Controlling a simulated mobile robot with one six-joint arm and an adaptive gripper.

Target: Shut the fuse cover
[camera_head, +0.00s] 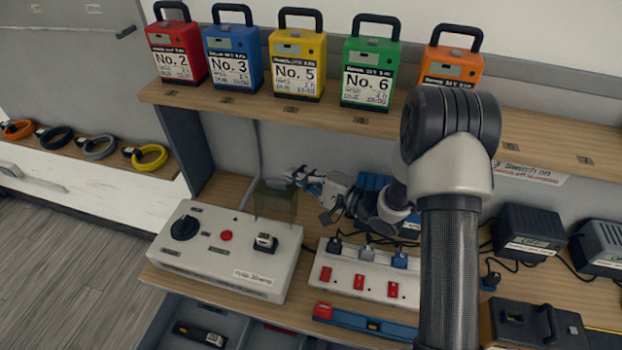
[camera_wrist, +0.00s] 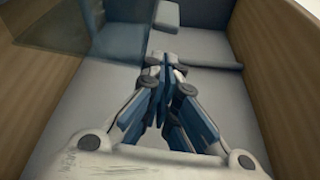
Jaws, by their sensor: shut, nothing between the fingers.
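The fuse cover (camera_head: 275,203) is a see-through, smoky panel. It stands raised at the back edge of a white fuse box (camera_head: 205,262), so it is open. The fuse (camera_head: 265,243) sits uncovered on the box top in front of it. My gripper (camera_head: 293,175) is shut and empty, at the upper right of the cover. I cannot tell whether it touches the cover. In the wrist view my gripper (camera_wrist: 160,68) has its fingers together, and a see-through panel (camera_wrist: 90,42), likely the cover, shows at the upper left.
A black knob (camera_head: 186,228) and a red button (camera_head: 226,236) are on the box. A power strip (camera_head: 362,272) with plugs and red switches lies to its right. A wooden shelf (camera_head: 235,103) with several coloured battery packs hangs above my gripper.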

